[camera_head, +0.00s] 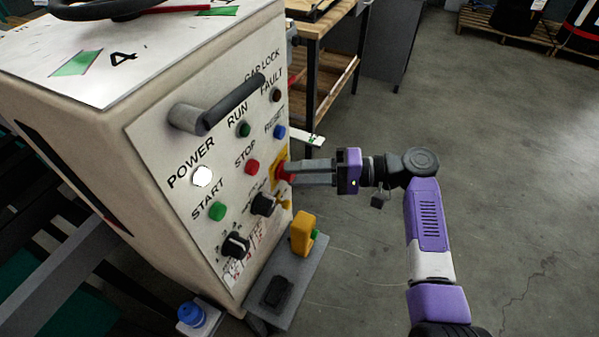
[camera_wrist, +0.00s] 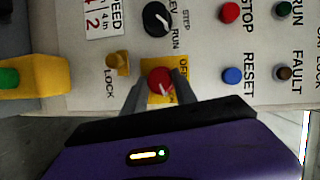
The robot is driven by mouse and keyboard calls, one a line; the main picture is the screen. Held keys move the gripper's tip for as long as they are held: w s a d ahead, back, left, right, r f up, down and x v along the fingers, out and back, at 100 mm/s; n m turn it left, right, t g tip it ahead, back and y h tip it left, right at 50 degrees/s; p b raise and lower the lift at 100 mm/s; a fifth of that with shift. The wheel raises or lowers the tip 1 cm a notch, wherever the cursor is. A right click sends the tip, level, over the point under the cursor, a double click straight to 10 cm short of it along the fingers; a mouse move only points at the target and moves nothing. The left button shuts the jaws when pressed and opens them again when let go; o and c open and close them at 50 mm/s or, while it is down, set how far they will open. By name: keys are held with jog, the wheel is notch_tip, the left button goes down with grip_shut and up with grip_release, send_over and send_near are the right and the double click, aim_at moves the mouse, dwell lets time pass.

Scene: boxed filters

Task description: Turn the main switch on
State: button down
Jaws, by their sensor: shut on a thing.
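The main switch is a red rotary knob (camera_wrist: 160,80) on a yellow plate (camera_wrist: 182,68), with a white pointer mark set at a slant; "OFF" lettering shows partly beside it. In the head view the red knob (camera_head: 279,172) sits at the right edge of the panel, partly hidden by the fingers. My gripper (camera_head: 283,170) reaches in from the right and is shut on the knob. In the wrist view its two fingers (camera_wrist: 160,92) lie on either side of the knob. The round POWER lamp (camera_head: 202,177) is lit white.
The panel (camera_head: 150,130) carries a green START button (camera_head: 217,211), a red STOP button (camera_head: 252,167), a blue RESET button (camera_head: 279,131) and black selector knobs (camera_head: 235,245). A bar handle (camera_head: 235,103) juts out above. A yellow-topped part (camera_head: 303,232) stands on a grey shelf below.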

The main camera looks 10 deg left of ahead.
jog(key=shift+f, duration=0.1)
jog(key=c, duration=1)
grip_release()
jog(key=d+b, duration=0.1)
jog(key=d, duration=0.6)
jog(key=shift+w+d+r+b, duration=0.2)
jog(key=shift+d+r+b, duration=0.2)
jog(key=shift+r, duration=0.05)
